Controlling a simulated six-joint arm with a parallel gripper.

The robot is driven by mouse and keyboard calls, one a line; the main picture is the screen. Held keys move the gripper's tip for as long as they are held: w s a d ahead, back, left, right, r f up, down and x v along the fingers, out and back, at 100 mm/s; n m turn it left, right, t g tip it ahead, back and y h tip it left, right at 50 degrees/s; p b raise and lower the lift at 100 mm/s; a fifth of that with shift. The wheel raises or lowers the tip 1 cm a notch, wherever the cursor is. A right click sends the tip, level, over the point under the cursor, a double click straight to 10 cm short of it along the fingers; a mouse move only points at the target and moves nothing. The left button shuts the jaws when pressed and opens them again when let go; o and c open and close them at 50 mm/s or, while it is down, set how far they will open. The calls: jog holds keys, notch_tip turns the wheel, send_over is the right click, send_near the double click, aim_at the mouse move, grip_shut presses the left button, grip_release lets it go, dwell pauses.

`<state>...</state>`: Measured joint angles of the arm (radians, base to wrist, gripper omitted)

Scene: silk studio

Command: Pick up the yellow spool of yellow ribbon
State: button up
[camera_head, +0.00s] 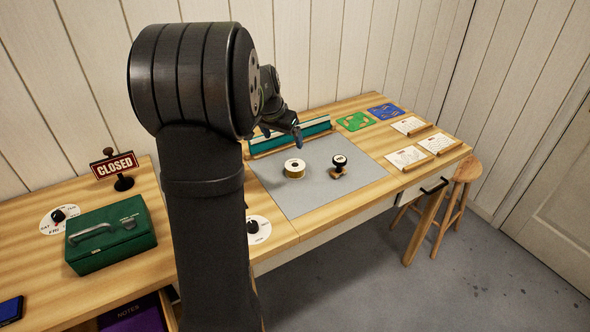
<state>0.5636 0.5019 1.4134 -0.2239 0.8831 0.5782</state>
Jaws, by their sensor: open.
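The yellow spool of ribbon (294,174) sits on the grey mat (326,204) on the wooden table. It has a white top with a dark centre hole and yellow ribbon around its side. My gripper (283,134) is open and empty, above and behind the spool in the picture, apart from it. My arm hides part of the gripper. Nothing covers the spool.
A black-handled stamp (339,163) stands on the mat just right of the spool. A green rack (290,135) lies along the mat's back edge. Green and blue patterned squares (356,121) and several white cards (406,157) lie to the right. A green cash box (110,236) and a CLOSED sign (115,166) stand at left.

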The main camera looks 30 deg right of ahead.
send_near(295, 165)
jog(key=x, duration=0.4)
jog(key=shift+w+a+f, duration=0.1)
jog(key=shift+w+f, duration=0.1)
jog(key=shift+f, duration=0.2)
jog(key=shift+d+x, duration=0.15)
jog(key=shift+x, duration=1.2)
jog(key=shift+d+x, duration=0.1)
jog(key=shift+x, duration=1.25)
jog(key=shift+s, duration=0.1)
jog(key=c, duration=1.1)
